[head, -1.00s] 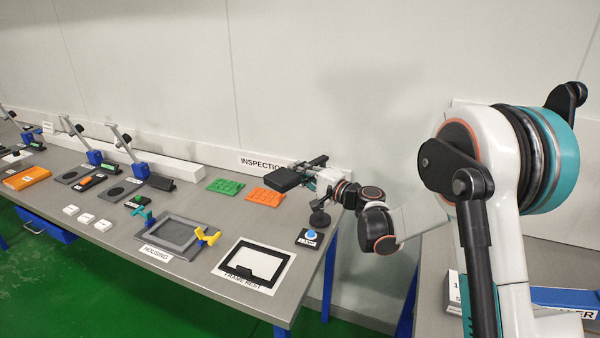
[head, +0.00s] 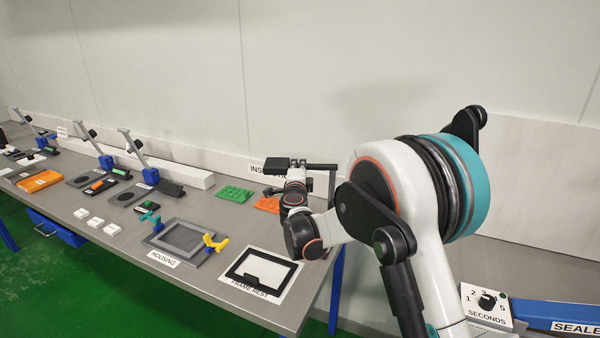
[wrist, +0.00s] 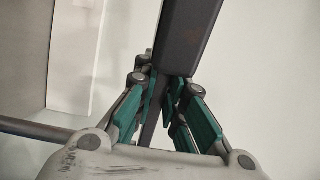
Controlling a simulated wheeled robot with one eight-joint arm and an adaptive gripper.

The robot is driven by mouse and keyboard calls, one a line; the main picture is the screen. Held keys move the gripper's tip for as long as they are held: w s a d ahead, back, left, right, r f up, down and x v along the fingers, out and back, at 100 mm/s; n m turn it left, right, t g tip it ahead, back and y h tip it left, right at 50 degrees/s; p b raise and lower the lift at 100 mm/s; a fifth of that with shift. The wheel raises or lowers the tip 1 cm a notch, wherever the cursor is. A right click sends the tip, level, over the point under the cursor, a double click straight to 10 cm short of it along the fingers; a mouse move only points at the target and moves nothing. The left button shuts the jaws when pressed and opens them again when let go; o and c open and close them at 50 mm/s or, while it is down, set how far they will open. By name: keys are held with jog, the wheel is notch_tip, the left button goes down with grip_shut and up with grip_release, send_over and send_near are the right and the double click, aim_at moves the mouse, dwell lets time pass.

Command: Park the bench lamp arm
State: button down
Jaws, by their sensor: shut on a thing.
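The bench lamp has a flat black head (head: 277,164) and a dark bar arm (head: 321,166) on a post (head: 331,188) near the bench's far right corner. The head hangs in the air in front of the INSPECTION label. My gripper (head: 297,166) is beside the head, above the bench. In the wrist view, my gripper (wrist: 165,105) has its teal-padded fingers closed about a dark bar-like lamp part (wrist: 190,35). Exactly which lamp part the fingers grip is hard to tell. My arm hides the lamp's base.
The grey bench (head: 215,285) carries orange (head: 267,204) and green (head: 235,194) trays near the lamp. A frame rest (head: 262,272) and a housing fixture (head: 183,238) with yellow and teal clamps lie in front. A sealer (head: 560,315) stands right. Wall lies close behind.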

jog(key=shift+w+d+m+g+h, duration=0.15)
jog(key=shift+w+m+h, duration=0.6)
jog(key=shift+h, duration=0.4)
jog(key=shift+w+d+m+g+h, duration=0.1)
jog(key=shift+w+m+g+h, duration=0.1)
jog(key=shift+w+m+h, duration=0.7)
jog(key=shift+w+d+m+g+h, duration=0.15)
jog(key=shift+w+m+h, duration=0.4)
jog(key=shift+h, duration=0.8)
jog(key=c, duration=1.6)
grip_release()
jog(key=shift+c, duration=0.2)
jog(key=shift+s, duration=0.1)
jog(key=v, duration=1.1)
jog(key=shift+s+a, duration=0.2)
jog(key=shift+s, duration=0.15)
